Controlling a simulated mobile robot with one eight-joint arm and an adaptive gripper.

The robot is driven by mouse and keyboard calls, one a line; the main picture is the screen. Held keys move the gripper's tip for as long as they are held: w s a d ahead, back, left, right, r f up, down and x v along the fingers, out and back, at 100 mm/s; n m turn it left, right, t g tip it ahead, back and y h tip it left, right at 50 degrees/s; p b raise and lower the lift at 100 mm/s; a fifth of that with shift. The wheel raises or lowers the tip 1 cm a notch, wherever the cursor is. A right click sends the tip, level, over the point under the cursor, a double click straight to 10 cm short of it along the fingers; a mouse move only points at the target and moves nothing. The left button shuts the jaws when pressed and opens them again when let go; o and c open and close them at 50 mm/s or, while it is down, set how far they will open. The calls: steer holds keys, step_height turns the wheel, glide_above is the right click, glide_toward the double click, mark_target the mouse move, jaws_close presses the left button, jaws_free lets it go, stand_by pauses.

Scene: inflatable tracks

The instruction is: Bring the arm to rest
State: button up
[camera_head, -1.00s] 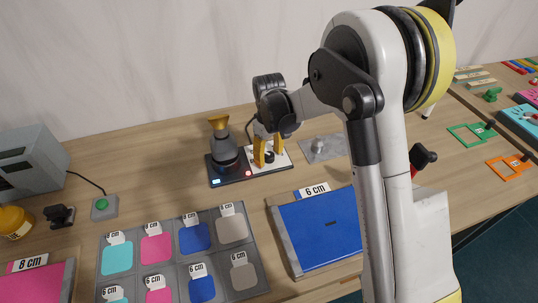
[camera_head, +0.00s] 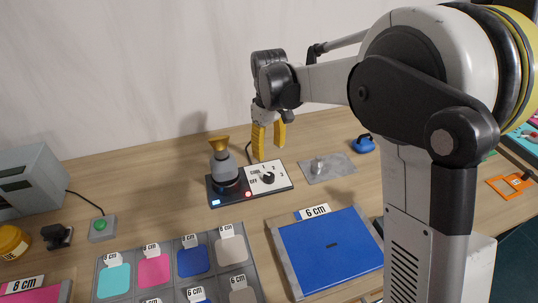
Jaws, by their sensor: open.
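My arm (camera_head: 330,80) reaches in from the right of the head view, with its large elbow close to the camera. My gripper (camera_head: 267,140) has yellow fingers pointing down, with a gap between them and nothing held. It hangs above and behind the white dial panel (camera_head: 268,177), apart from it. The panel's black knob is in plain view. Next to the panel on the left stands a grey device with a gold funnel top (camera_head: 224,165) on a black base with lit displays.
A grey plate with a small knob (camera_head: 327,168) and a blue item (camera_head: 364,144) lie right of the panel. In front are a blue board (camera_head: 330,250) and a grey tray of coloured squares (camera_head: 212,273). A green button box (camera_head: 103,228) is at left. The wall stands behind.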

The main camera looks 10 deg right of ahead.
stand_by(0.4)
steer(key=s+d+r+m+t, duration=0.2)
steer(key=s+d+r, duration=0.3)
steer(key=s+r, duration=0.2)
steer(key=s+d+m+t, duration=0.2)
steer(key=s+d+m, duration=0.1)
steer(key=s, duration=0.6)
steer(key=s+d+m+t, duration=0.2)
steer(key=s+d+t, duration=0.1)
steer(key=s, duration=0.5)
steer(key=shift+s+d+r+m, duration=0.15)
steer(key=shift+s+d+m, duration=0.25)
steer(key=shift+d, duration=0.25)
